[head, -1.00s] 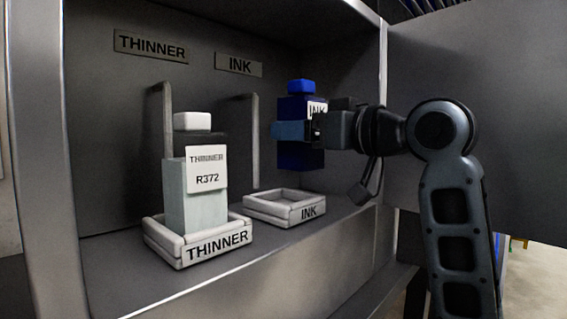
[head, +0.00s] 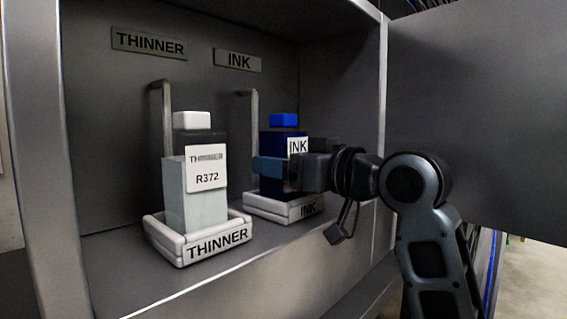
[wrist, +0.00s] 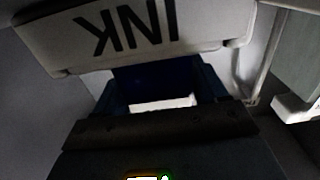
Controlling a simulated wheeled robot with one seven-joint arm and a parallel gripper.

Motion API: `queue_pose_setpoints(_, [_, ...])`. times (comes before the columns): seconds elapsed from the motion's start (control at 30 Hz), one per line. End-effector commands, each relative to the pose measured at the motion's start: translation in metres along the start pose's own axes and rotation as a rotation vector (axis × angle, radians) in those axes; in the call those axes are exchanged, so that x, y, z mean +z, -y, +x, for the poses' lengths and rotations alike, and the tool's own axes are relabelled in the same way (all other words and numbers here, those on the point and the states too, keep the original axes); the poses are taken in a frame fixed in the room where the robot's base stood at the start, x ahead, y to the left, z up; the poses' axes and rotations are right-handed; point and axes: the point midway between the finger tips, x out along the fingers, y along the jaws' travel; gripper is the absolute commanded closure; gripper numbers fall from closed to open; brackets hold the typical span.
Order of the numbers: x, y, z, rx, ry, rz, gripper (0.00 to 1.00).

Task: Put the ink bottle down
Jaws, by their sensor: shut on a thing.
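The ink bottle (head: 284,147) is dark blue with a bright blue cap and a white INK label. It is upright in the white INK tray (head: 280,212) in the head view; whether its base touches the tray floor is hidden by the rim and my gripper. My gripper (head: 272,172) reaches in from the right and is shut on the bottle's body. In the wrist view the INK tray (wrist: 130,40) shows upside down at the top, with the dark blue bottle (wrist: 155,85) between the fingers.
Bent pipes (head: 254,110) rise behind the trays. The cabinet's right wall (head: 384,90) is near my arm. The shelf's front is clear.

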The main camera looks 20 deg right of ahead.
Motion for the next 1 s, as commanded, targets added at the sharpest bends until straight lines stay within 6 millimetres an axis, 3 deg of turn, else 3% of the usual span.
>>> queue_pose_setpoints(0.07, [0.003,0.000,0.000,0.000,-0.002,0.000,0.75])
queue_pose_setpoints(0.1, [0.002,0.000,0.000,0.000,0.000,0.000,0.25])
queue_pose_setpoints(0.33, [0.002,0.000,0.000,0.000,0.000,0.000,0.03])
queue_pose_setpoints(0.67, [-0.001,0.000,-0.001,0.000,0.000,0.000,0.03])
queue_pose_setpoints(0.77, [0.001,0.000,-0.013,0.000,-0.001,0.001,0.03])
queue_pose_setpoints(1.0, [0.001,0.000,-0.061,0.002,-0.002,-0.002,0.03])
